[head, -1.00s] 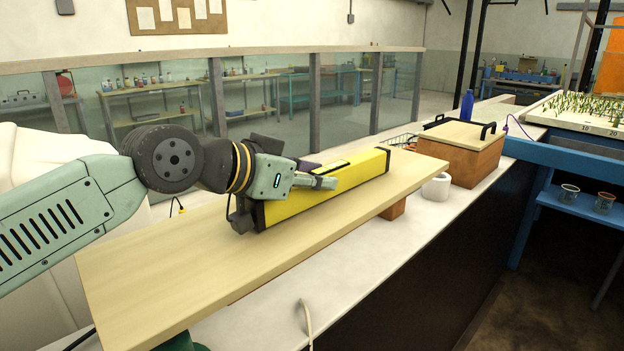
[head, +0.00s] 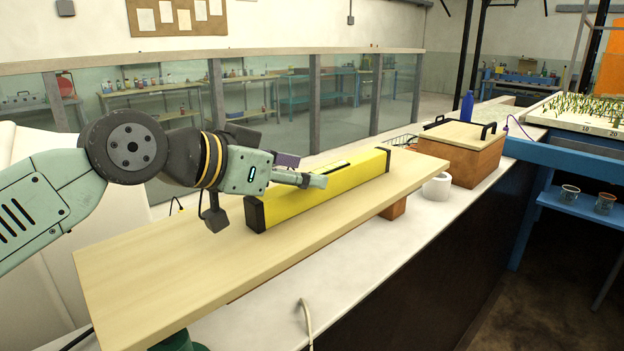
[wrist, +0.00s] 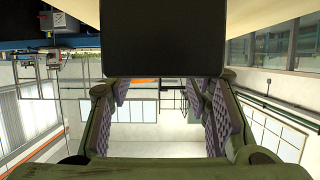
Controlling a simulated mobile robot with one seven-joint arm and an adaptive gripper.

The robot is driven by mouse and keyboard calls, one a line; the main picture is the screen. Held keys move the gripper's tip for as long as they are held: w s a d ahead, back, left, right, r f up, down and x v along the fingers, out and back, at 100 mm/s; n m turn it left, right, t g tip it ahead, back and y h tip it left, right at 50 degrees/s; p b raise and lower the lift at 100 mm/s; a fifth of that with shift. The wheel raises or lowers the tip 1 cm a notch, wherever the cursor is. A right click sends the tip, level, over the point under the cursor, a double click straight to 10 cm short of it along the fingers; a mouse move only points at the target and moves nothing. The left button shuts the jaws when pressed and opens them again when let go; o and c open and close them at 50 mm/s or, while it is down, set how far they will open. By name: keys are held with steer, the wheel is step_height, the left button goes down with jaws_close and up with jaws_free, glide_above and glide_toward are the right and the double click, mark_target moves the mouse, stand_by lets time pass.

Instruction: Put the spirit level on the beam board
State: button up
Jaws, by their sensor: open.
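The yellow spirit level (head: 330,192) with black end caps lies lengthwise on the pale wooden beam board (head: 190,270). My gripper (head: 308,176) is beside and slightly above the level's near part in the head view, apart from its near end cap. In the wrist view my gripper (wrist: 160,112) shows two spread, padded fingers with nothing between them. A dark block fills the top middle of that view; I cannot tell for sure what it is. The far finger is partly hidden in the head view.
The board rests on a brown block (head: 393,208) and a green support (head: 178,342) on a white counter. A white roll (head: 436,187), a wooden box (head: 461,155) with black handles and a blue bottle (head: 466,107) stand beyond its far end. A glass wall runs behind.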

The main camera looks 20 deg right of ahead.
steer(key=b+v, duration=0.1)
steer(key=v, duration=0.7)
steer(key=shift+s+a, duration=0.1)
steer(key=shift+a, duration=0.05)
